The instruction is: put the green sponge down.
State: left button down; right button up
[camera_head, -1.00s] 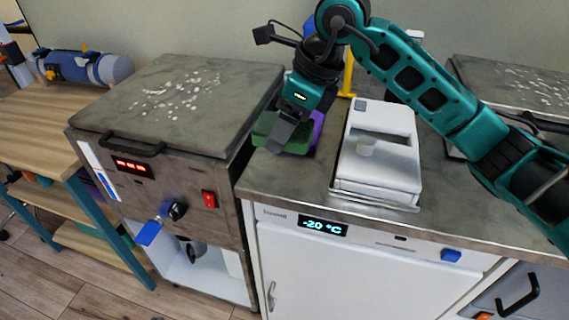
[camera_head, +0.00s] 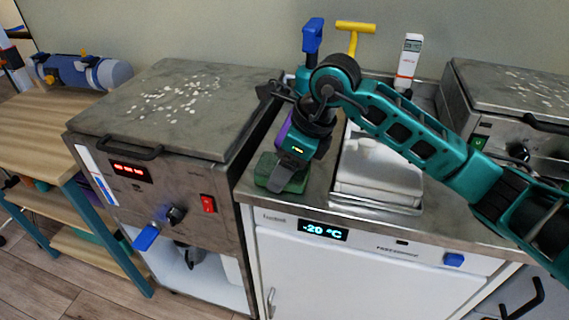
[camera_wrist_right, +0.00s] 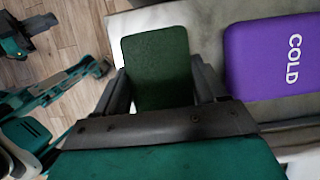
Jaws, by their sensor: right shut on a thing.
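The green sponge (camera_head: 267,171) is held in my right gripper (camera_head: 284,180) at the front left corner of the steel counter, above the freezer. In the right wrist view the sponge (camera_wrist_right: 156,60) sits between the two dark fingers, which are shut on it. In the head view the gripper hides part of the sponge. I cannot tell whether its underside touches the counter. My left gripper is not in view.
A purple pack marked COLD (camera_wrist_right: 275,55) lies beside the sponge. A steel heater unit (camera_head: 165,110) stands to the left. Blue and yellow handles (camera_head: 354,27) rise behind.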

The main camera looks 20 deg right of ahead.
jog(key=shift+f, duration=0.25)
jog(key=o, duration=0.8)
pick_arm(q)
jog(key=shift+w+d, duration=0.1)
pick_arm(e)
jog(key=shift+o, duration=0.7)
jog(key=shift+s+f, duration=0.1)
jog(key=shift+f, duration=0.05)
jog(key=shift+s+a, duration=0.1)
jog(key=shift+r, duration=0.3)
pick_arm(q)
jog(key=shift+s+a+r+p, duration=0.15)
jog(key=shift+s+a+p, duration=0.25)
jog(key=shift+p, duration=0.45)
pick_arm(e)
jog(key=v, duration=1.2)
jog(key=shift+w+r, duration=0.25)
